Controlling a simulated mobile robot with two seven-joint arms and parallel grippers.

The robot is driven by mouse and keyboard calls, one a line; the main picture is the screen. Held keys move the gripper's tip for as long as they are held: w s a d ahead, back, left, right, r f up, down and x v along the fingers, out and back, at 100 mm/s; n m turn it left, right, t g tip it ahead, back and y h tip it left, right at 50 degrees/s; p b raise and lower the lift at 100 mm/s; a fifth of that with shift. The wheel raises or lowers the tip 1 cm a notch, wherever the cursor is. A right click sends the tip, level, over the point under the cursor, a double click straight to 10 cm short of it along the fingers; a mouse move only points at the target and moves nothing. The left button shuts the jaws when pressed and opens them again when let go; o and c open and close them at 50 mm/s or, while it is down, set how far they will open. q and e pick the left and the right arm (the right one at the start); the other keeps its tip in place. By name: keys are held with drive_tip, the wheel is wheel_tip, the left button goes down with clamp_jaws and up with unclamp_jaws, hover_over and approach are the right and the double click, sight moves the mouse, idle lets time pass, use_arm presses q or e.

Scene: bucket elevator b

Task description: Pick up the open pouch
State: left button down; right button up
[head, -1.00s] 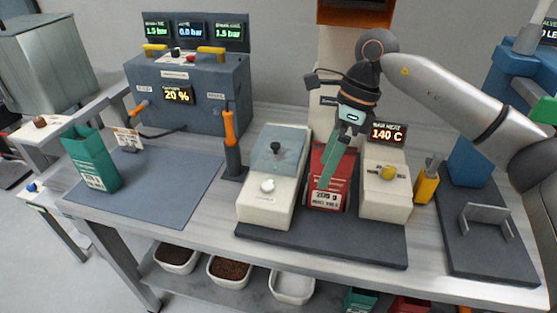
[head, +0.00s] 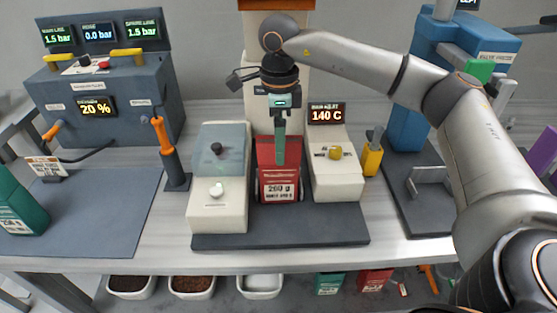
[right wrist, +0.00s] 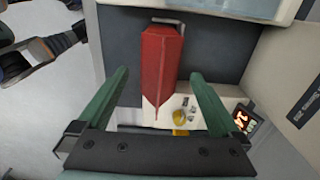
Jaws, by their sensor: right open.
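A red pouch (head: 279,178) with a white label stands upright in the middle of the dark base, between two pale machine blocks. It also shows in the right wrist view (right wrist: 161,60), between and beyond my two green fingers. My right gripper (head: 280,160) points down at the pouch's top, its fingers overlapping the pouch in the head view. In the right wrist view the gripper (right wrist: 158,76) is open, with a gap on each side of the pouch. A green pouch (head: 18,205) stands on the left mat, partly cut off. I cannot tell which pouch's top is open.
The left block (head: 219,170) has knobs; the right block (head: 336,170) has a yellow knob and a 140 C display. An orange-handled tool (head: 165,145) stands left. A yellow holder (head: 372,158) stands right. The blue-grey mat (head: 95,215) is mostly clear. Bins (head: 192,285) sit below.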

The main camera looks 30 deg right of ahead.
sight(279, 168)
wheel_tip(279, 168, down, 4)
drive_tip(key=shift+f, duration=0.25)
drive_tip(key=shift+c, duration=0.2)
drive_tip(key=shift+r, duration=0.1)
drive_tip(key=c, duration=0.9)
